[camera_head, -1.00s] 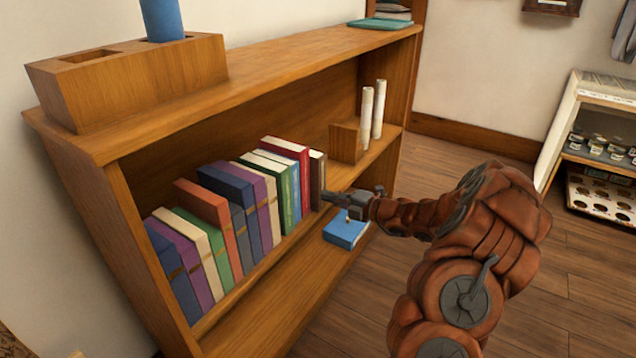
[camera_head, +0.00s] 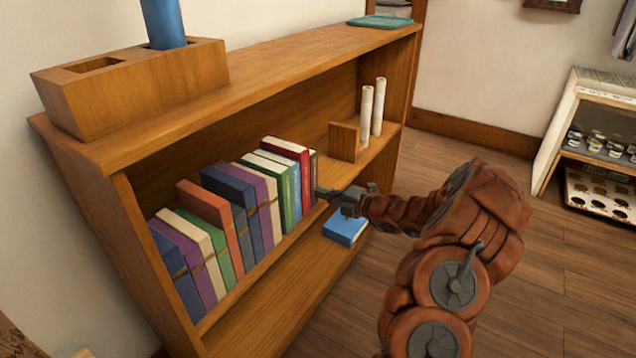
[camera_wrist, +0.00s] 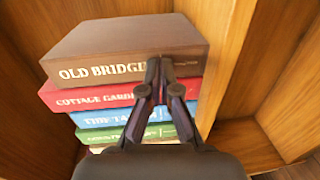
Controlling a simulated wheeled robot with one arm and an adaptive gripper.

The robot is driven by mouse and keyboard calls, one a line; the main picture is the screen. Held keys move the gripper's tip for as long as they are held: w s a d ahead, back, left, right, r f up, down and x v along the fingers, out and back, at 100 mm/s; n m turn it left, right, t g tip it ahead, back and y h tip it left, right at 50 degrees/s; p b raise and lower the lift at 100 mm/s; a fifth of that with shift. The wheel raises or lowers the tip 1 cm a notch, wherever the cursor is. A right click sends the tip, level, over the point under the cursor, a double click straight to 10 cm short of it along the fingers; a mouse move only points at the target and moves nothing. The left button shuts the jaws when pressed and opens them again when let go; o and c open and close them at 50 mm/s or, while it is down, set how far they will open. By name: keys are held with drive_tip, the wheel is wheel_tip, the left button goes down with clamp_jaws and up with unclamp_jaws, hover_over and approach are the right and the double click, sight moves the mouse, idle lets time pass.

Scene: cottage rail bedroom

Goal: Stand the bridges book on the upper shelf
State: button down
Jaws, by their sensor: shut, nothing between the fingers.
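The brown bridges book (camera_head: 314,172) stands upright at the right end of the row of books on the upper shelf (camera_head: 268,270). In the wrist view its dark brown cover and spine (camera_wrist: 100,72) show, with "OLD BRIDG…" lettered on the spine and the rest covered by my fingers. A red book (camera_wrist: 75,98) stands directly against its other side. My gripper (camera_head: 318,191) is shut and empty, with its fingertips at the book's spine. In the wrist view my gripper (camera_wrist: 160,62) appears to touch or nearly touch the spine.
A wooden block (camera_head: 344,141) and two white rolls (camera_head: 372,115) stand farther right on the same shelf. A blue book (camera_head: 345,228) lies flat on the lower shelf below my gripper. A wooden box (camera_head: 130,85) holding a blue cylinder stands on the bookcase top.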

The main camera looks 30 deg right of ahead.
drive_tip(key=p+v, duration=0.6)
drive_tip(key=v, duration=0.1)
drive_tip(key=shift+s+d+f, duration=0.15)
drive_tip(key=shift+s+f, duration=0.15)
idle(0.3)
idle(0.4)
